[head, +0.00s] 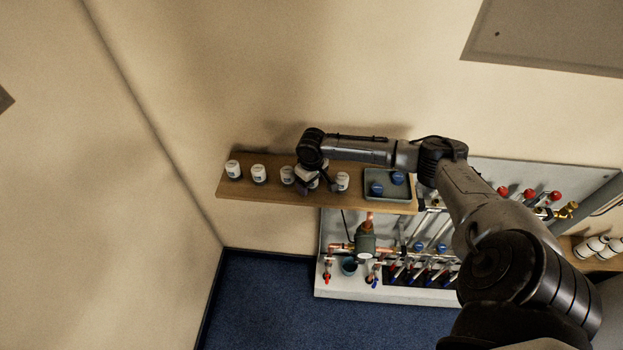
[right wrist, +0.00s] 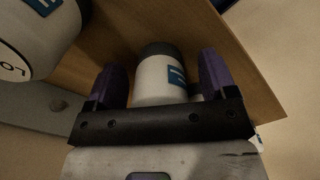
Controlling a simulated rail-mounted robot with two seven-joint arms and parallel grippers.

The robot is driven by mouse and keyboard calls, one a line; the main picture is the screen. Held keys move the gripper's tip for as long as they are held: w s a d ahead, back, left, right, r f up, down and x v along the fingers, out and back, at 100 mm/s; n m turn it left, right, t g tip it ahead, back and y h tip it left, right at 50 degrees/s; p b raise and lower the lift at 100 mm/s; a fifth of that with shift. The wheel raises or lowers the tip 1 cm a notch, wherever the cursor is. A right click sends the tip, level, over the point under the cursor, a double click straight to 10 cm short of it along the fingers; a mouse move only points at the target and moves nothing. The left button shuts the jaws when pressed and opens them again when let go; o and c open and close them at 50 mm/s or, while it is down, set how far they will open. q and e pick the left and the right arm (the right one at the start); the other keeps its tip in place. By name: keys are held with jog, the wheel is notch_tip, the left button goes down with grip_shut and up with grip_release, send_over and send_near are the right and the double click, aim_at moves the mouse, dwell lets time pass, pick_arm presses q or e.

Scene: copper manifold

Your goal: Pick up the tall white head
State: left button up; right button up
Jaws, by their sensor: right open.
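Several white heads with dark bases stand in a row on the wooden shelf (head: 285,194). They include the far-left head (head: 233,170), a second head (head: 259,173), a third head (head: 288,175) and the right-end head (head: 342,181). I cannot tell by height which is the tall one. My right gripper (head: 317,189) is at the row, between the third and right-end heads, partly hiding one head there. In the right wrist view, my open right gripper (right wrist: 161,74) has a white head (right wrist: 158,80) with a blue label between its purple fingers. My left gripper is out of view.
A larger-looking white head (right wrist: 38,35) is close beside the gripper in the right wrist view. A grey tray (head: 388,195) with blue-topped pieces sits at the shelf's right end. Below is a panel (head: 333,291) with copper pipes and valves. The wall stands behind the shelf.

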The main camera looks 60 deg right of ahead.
jog(key=shift+c, duration=0.2)
jog(key=c, duration=1)
